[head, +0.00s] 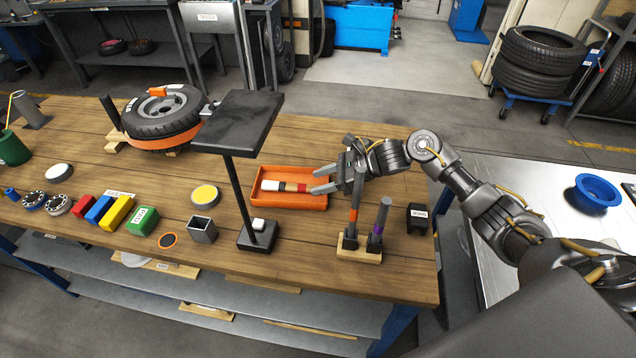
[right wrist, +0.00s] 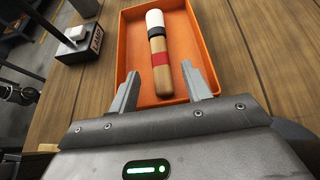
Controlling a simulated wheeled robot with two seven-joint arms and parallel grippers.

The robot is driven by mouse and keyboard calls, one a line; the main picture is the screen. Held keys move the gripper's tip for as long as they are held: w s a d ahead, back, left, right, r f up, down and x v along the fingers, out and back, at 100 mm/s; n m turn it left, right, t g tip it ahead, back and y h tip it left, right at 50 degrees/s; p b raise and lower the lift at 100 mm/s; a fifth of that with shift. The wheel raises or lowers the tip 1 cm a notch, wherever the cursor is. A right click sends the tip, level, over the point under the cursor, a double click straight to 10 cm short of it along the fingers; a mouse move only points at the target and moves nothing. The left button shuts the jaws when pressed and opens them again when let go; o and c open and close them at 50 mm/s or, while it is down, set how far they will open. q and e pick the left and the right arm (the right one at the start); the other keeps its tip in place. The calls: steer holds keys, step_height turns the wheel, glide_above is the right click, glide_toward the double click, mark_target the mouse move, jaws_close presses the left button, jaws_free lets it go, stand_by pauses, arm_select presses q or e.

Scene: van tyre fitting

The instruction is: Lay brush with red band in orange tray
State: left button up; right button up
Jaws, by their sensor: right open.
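The brush with the red band (head: 285,186) lies flat in the orange tray (head: 290,204) on the wooden bench. In the right wrist view the brush (right wrist: 159,58) shows white bristles, a black collar, a red band and a wooden handle; the tray (right wrist: 205,88) surrounds it. My right gripper (head: 314,181) is open at the tray's right end. In the right wrist view its fingers stand on either side of the handle, apart from it. My left gripper is not in view.
A black stand (head: 240,122) rises left of the tray. A small black labelled block (head: 417,218) sits near the bench's right edge.

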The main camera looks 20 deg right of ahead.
steer(key=b+v, duration=0.2)
steer(key=v, duration=0.7)
steer(key=shift+s+d, duration=0.1)
steer(key=shift+d, duration=0.05)
stand_by(0.5)
